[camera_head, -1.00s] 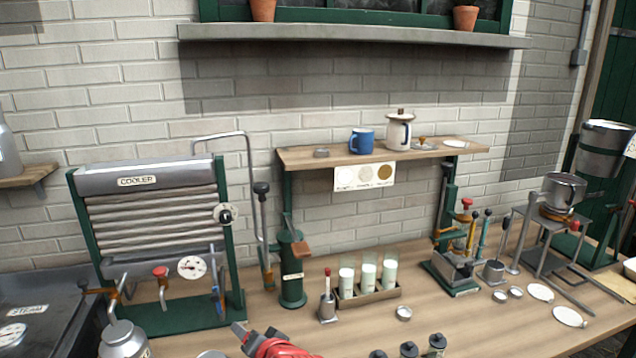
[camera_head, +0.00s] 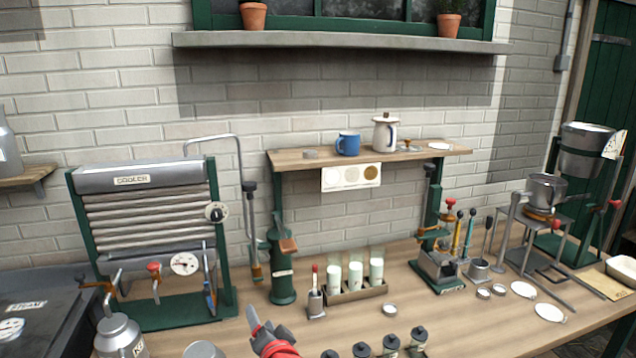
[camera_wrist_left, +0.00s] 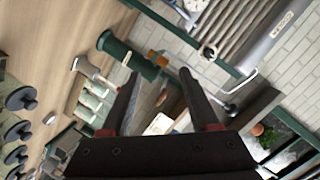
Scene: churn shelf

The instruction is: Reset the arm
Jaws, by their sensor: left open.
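My left gripper (camera_head: 268,325) shows at the bottom middle of the head view, red and dark grey, above the front part of the wooden bench (camera_head: 450,325). In the left wrist view its two dark fingers (camera_wrist_left: 158,85) stand apart with nothing held between them. The wrist picture is tilted; the green pump post (camera_wrist_left: 130,55) and the cooler (camera_wrist_left: 240,35) lie beyond the fingers. My right gripper is not in view.
The cooler (camera_head: 150,215) stands at left. A rack with milk glasses (camera_head: 355,294) and a green pump post (camera_head: 281,270) stand behind the gripper. Several dark-capped bottles (camera_head: 390,343) stand to its right. A raised shelf (camera_head: 330,160) holds a blue mug (camera_head: 348,144) and white pot (camera_head: 384,132).

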